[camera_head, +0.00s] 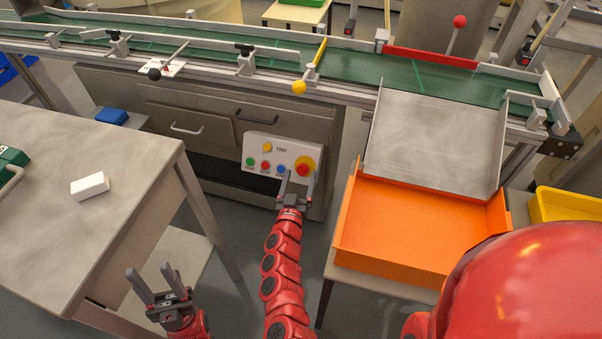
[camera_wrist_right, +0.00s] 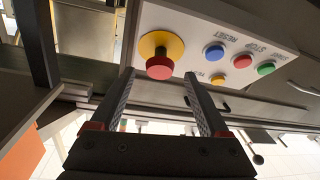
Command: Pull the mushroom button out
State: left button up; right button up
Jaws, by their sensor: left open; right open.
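The mushroom button (camera_head: 303,168) is a red knob on a yellow round base, at the right of a white control panel (camera_head: 256,150). In the right wrist view the red mushroom button (camera_wrist_right: 160,68) stands out from its yellow base, ahead of the fingertips and between their lines. My right gripper (camera_head: 298,180) is open just in front of the button; its fingers also show in the right wrist view (camera_wrist_right: 158,85). I see no contact with the button. My left gripper (camera_head: 152,278) is open and empty at the lower left, well away from the panel.
The panel also carries green, red, blue and yellow buttons (camera_wrist_right: 241,61) beside the mushroom button. An orange bin (camera_head: 400,230) with a metal chute (camera_head: 435,140) stands close on the right. A grey table (camera_head: 90,180) is at left. The green conveyor (camera_head: 400,75) runs above.

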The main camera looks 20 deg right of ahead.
jog(key=p+v, duration=0.3)
jog(key=v, duration=1.2)
jog(key=shift+s+a, duration=0.2)
jog(key=shift+s, duration=0.15)
